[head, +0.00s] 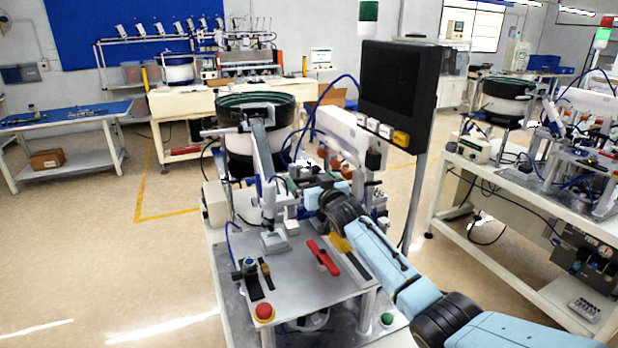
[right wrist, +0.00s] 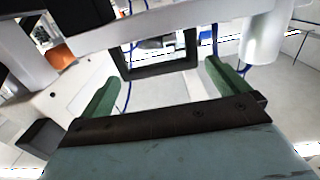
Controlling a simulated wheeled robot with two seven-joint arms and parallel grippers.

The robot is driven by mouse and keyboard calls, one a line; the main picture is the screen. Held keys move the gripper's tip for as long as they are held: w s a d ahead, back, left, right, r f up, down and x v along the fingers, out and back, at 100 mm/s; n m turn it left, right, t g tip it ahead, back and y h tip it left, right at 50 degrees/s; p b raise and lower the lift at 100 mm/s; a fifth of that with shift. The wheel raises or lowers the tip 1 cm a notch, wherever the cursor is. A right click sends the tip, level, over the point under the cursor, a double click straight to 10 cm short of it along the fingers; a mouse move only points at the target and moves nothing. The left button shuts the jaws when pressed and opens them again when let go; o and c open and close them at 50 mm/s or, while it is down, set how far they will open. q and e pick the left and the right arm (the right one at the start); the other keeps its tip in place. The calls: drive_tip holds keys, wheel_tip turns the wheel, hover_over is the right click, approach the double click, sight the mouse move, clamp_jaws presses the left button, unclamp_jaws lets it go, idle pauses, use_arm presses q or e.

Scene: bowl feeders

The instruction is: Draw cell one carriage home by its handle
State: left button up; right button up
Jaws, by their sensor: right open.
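My right arm reaches in from the lower right in the head view, and its gripper (head: 298,190) is over the rear part of the cell one bench, beside the feeder track. In the right wrist view the two green fingers of the right gripper (right wrist: 162,72) are spread apart. A dark squared frame (right wrist: 158,70), which looks like a handle, shows between and beyond them. I cannot tell whether a finger touches it. In the head view the carriage and its handle are hidden or too small to make out behind my wrist. My left gripper is not in view.
A red lever (head: 323,257) lies on the bench's metal plate (head: 300,285). A red stop button (head: 264,312) is at its front. A black screen (head: 398,85) stands on a post right of the bench, close to my arm. A bowl feeder (head: 255,108) stands behind.

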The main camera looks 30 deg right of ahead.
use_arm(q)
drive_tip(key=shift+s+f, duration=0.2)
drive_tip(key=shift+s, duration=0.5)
use_arm(e)
drive_tip(key=shift+w, duration=1.05)
